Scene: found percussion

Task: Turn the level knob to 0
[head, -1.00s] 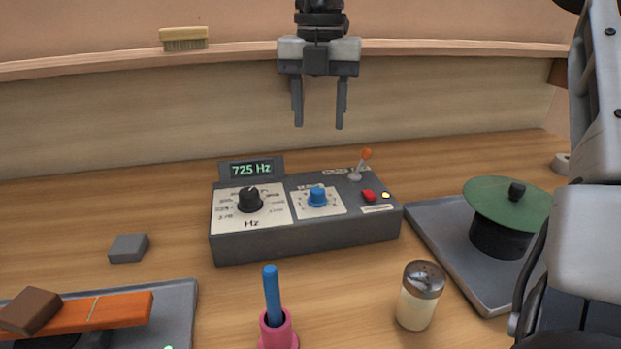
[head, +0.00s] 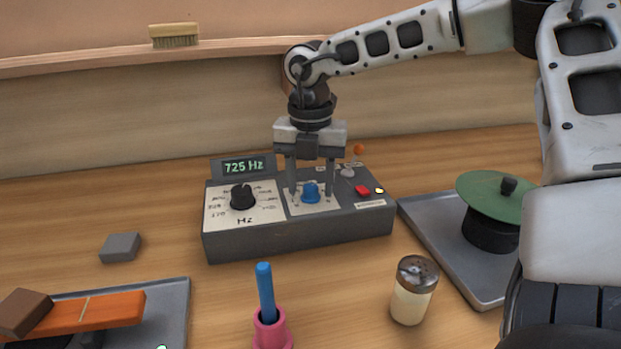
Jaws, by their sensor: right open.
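The blue level knob (head: 311,193) sits on a white panel on top of the dark grey box (head: 300,239). My right gripper (head: 312,197) points down over it, open, with one finger on each side of the knob. I cannot tell whether the fingers touch it. The fingers hide parts of the scale around the knob. To the left on the box are the black Hz knob (head: 242,197) and a display (head: 243,167) reading 725 Hz. My left gripper does not show.
A red button (head: 362,190), a small light and an orange-tipped lever (head: 358,150) are right of the knob. A salt shaker (head: 413,290) and a pink holder (head: 271,330) with a blue stick stand in front. Trays lie at left and right.

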